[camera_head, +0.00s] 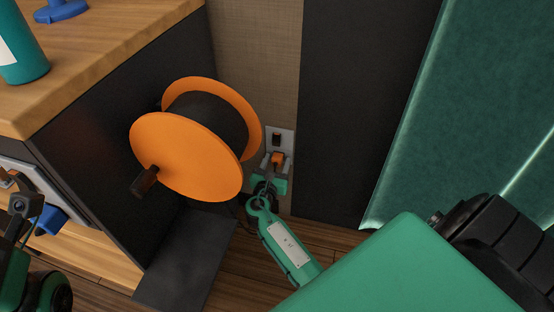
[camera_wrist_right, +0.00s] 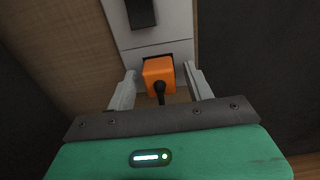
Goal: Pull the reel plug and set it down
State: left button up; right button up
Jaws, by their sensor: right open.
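The orange reel plug (camera_head: 278,157) sits in the lower socket of a pale wall plate (camera_head: 287,134), and its black cord comes out toward me. It also shows in the wrist view (camera_wrist_right: 158,76). My right gripper (camera_head: 276,163) is open, with its grey fingers (camera_wrist_right: 159,84) on either side of the plug. Small gaps show between the fingers and the plug. The orange cable reel (camera_head: 186,157) with a dark drum stands left of the plate. My left gripper's fingers do not show; only parts of my left arm are at the lower left edge.
A wooden-topped counter (camera_head: 110,65) with a dark side stands at left, bearing a teal bottle (camera_head: 22,50) and a blue object (camera_head: 60,10). A dark switch (camera_wrist_right: 141,13) is above the plug. A green panel (camera_head: 470,110) stands at right.

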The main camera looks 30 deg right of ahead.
aim_at(276, 163)
jog(key=shift+p, duration=0.55)
dwell(0.7)
grip_shut()
jog(key=shift+s+a, duration=0.1)
jog(key=shift+p+v, duration=0.9)
jog(key=shift+v, duration=1.95)
